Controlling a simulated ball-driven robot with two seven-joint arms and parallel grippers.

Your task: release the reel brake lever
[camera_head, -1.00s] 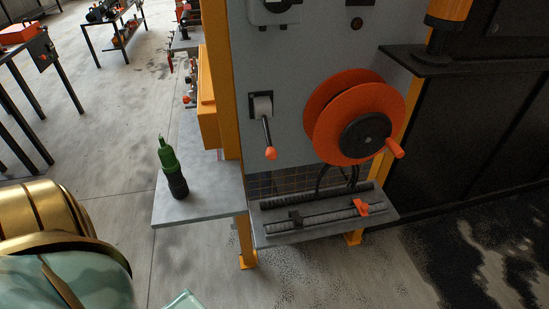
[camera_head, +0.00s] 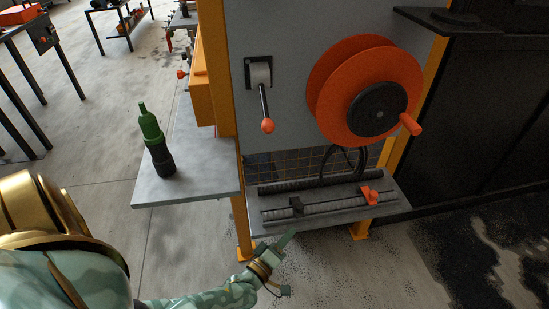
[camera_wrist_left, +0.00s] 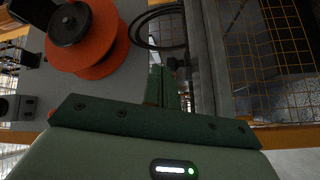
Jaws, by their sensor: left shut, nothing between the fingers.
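The brake lever (camera_head: 264,104) hangs from a dark bracket on the grey panel, its orange knob (camera_head: 267,126) pointing down. The orange reel (camera_head: 339,92) with a black hub and orange crank handle is on the panel to its right. My left gripper (camera_head: 289,236) is in front of the low shelf's front edge, below the lever and apart from it. Its fingers (camera_wrist_left: 163,88) are closed together and empty in the left wrist view, where the reel (camera_wrist_left: 100,40) shows at upper left. My right gripper is not in view.
The low shelf (camera_head: 345,212) carries a toothed rail with an orange clamp (camera_head: 370,195). A green and black bottle-like tool (camera_head: 156,142) stands on the side table (camera_head: 205,178) at left. Yellow posts flank the panel. Open concrete floor lies at left and in front.

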